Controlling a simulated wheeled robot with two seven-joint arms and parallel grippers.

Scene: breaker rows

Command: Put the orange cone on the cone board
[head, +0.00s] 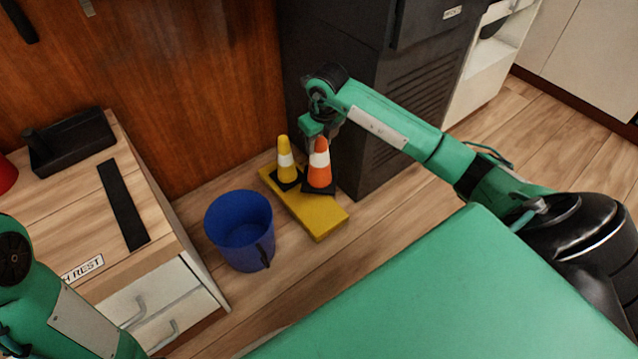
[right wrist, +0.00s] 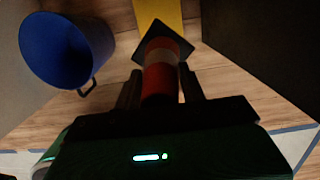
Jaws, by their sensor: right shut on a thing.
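The orange cone (head: 320,172) has a white band and a black square base. It stands upright at the yellow cone board (head: 318,217), next to a yellow cone (head: 285,161). My right gripper (head: 318,138) is at the orange cone's top and is shut on it. In the right wrist view the cone (right wrist: 160,80) is between the fingers, with its black base over the end of the yellow board (right wrist: 158,10). I cannot tell whether the base touches the board. Of my left arm, only green links show at the lower left; its gripper is out of view.
A blue bucket (head: 240,230) stands on the floor left of the board. A dark cabinet (head: 375,100) is close behind on the right, and a wooden panel (head: 150,80) is behind. A drawer unit (head: 150,215) with a black tray (head: 72,145) is at the left.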

